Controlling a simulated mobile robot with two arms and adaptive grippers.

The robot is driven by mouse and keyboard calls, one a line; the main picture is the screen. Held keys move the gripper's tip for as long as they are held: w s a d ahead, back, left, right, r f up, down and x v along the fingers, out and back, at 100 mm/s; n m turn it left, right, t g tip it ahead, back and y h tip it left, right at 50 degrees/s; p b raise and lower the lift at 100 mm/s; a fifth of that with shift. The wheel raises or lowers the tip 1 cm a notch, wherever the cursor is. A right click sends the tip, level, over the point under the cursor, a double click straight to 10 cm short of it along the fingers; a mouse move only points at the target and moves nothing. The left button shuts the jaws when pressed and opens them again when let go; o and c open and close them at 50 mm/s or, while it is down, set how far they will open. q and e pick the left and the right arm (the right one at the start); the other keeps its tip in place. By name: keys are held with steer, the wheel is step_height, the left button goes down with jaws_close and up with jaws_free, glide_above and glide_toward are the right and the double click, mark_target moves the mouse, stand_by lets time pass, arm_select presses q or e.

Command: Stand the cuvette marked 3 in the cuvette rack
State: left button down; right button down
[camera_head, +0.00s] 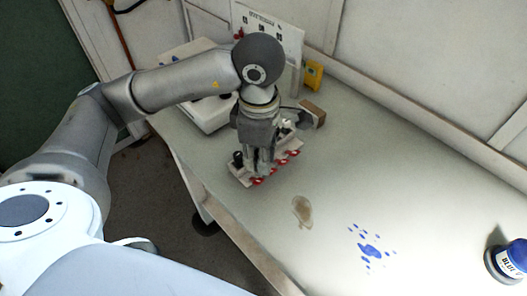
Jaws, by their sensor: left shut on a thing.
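The cuvette rack (275,169) is a pale, narrow strip with several red marks along its front edge, standing near the left edge of the bench. My left gripper (262,168) points down over the left-middle part of the rack and covers part of it. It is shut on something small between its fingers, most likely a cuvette. The held thing is too small and hidden to make out, and no number 3 can be read. I cannot tell whether it touches the rack. My right gripper is not in view.
Behind the rack are a brown block (313,114), a yellow item (314,74) and a white sign (268,31). A white device (210,113) is at the back left. A brown stain (302,210) and blue splashes (370,250) mark the clear bench. A blue-capped bottle (510,261) stands right.

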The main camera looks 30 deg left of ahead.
arm_select(q)
steer(key=n, duration=0.2)
steer(key=r+n, duration=0.1)
steer(key=n, duration=0.1)
steer(key=shift+w, duration=0.1)
steer(key=n, duration=0.4)
steer(key=shift+w+r, duration=0.1)
steer(key=shift+r, duration=0.25)
steer(key=shift+n, duration=0.4)
steer(key=shift+w+a, duration=0.15)
steer(key=shift+w, duration=0.05)
steer(key=w+a+f+p, duration=0.2)
steer(key=w+f, duration=0.1)
steer(key=w, duration=0.1)
steer(key=w+a+f+p, duration=0.2)
steer(key=w+f, duration=0.1)
steer(key=w, duration=0.1)
steer(key=w+a+f+p, duration=0.2)
steer(key=w+f, duration=0.2)
steer(key=shift+w, duration=0.15)
step_height(320, 180, down, 3)
steer(key=shift+d+r+p, duration=0.1)
steer(key=shift+r+p, duration=0.1)
steer(key=shift+p, duration=0.75)
steer(key=shift+f, duration=0.15)
